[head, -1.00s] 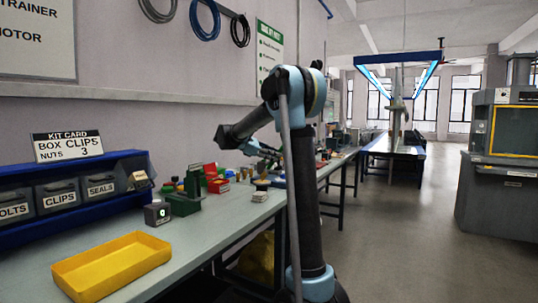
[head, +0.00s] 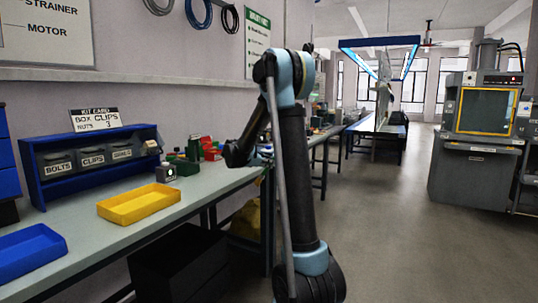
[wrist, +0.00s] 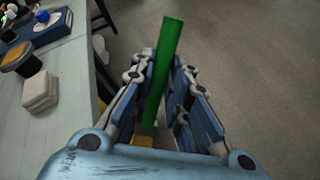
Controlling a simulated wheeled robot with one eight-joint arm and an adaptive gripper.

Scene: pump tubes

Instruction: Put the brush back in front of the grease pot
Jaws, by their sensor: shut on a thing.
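In the wrist view a long green bar, which I take to be the brush (wrist: 166,48), stands between the fingers of my gripper (wrist: 160,75). My gripper is shut on it, out past the bench edge and over the floor. In the head view my arm largely hides the gripper, and I cannot make out the brush or pot there.
A pale stacked block (wrist: 40,92) sits near the bench edge, beside the pot. On the bench (head: 85,232) are a yellow tray (head: 140,205), a blue tray (head: 30,248) and a blue bin rack (head: 95,162). The floor (head: 390,220) right of my arm is clear.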

